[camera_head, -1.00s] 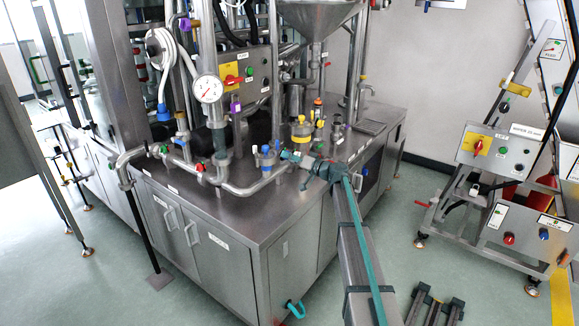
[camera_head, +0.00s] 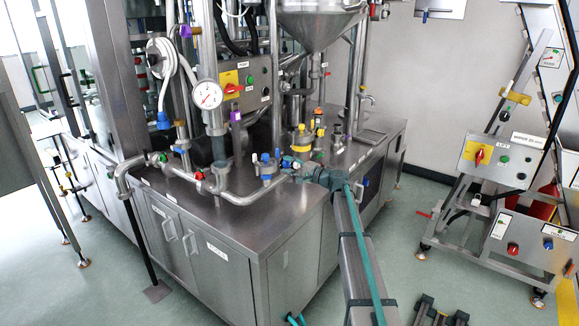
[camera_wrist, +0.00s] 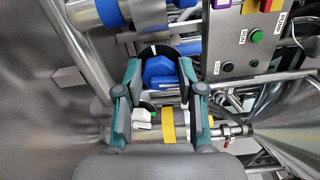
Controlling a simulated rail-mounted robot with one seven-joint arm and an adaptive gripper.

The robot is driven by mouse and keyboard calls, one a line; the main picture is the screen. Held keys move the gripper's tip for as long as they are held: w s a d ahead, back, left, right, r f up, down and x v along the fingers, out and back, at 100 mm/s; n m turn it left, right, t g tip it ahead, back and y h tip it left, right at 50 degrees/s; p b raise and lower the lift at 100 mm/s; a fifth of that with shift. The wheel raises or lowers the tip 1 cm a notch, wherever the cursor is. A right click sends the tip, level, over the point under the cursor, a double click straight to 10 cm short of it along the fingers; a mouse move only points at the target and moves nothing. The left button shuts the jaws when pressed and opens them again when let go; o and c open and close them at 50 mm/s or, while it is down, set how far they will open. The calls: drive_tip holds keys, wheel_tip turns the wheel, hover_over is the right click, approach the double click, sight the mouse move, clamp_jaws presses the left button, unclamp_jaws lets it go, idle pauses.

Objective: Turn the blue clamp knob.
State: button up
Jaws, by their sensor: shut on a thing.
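The blue clamp knob (camera_wrist: 159,72) is in the upper middle of the wrist view, framed by the two teal-and-grey fingers of my gripper (camera_wrist: 160,66). My gripper is shut on it, one finger at each side; the fingers hide its edges and the exact contact. In the head view my gripper (camera_head: 289,163) reaches over the steel cabinet top from the right, beside a small group of blue fittings (camera_head: 266,162). There the knob cannot be clearly told apart from its neighbours.
A yellow band (camera_wrist: 168,125) and a white-and-green part lie between the fingers' bases. A control box (camera_wrist: 250,38) with buttons stands close at upper right. In the head view, pipes, a pressure gauge (camera_head: 207,95) and a yellow-topped fitting (camera_head: 300,140) crowd the cabinet top.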

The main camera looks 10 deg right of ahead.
drive_tip(key=shift+m+p, duration=0.4)
drive_tip(key=shift+m, duration=1.2)
drive_tip(key=o, duration=1.1)
drive_tip(key=shift+o, duration=0.2)
drive_tip(key=v, duration=1.2)
